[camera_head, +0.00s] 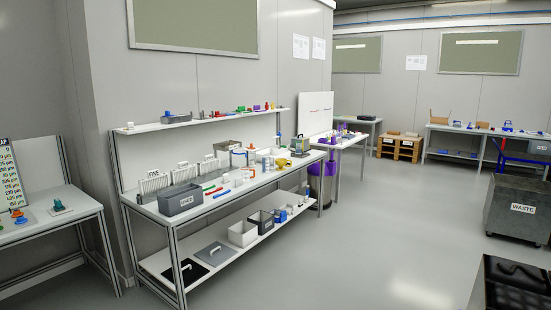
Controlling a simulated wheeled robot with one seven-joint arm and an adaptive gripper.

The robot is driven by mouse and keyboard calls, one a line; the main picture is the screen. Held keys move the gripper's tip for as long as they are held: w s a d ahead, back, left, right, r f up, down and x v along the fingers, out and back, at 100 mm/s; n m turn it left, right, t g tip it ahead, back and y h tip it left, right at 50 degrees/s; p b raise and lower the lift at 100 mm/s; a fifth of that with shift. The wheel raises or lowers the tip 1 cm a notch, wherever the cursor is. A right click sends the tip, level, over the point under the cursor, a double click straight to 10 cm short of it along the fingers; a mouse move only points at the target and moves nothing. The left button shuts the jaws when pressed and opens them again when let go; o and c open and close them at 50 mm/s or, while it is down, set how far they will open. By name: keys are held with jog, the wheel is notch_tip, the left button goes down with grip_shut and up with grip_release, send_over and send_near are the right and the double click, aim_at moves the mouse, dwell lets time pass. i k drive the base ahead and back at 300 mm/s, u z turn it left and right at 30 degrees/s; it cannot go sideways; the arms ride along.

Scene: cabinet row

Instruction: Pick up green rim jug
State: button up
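I cannot make out a green rim jug for certain; things on the benches are too small to tell. My gripper is not in view.
A side table (45,221) stands at left. A waste cart (517,209) is at right. The floor (385,240) between is clear.

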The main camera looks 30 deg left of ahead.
aim_at(298, 143)
jog(key=u, duration=0.2)
jog(key=i, duration=2.65)
jog(key=u, duration=0.7)
jog(key=i, duration=1.9)
jog(key=u, duration=0.3)
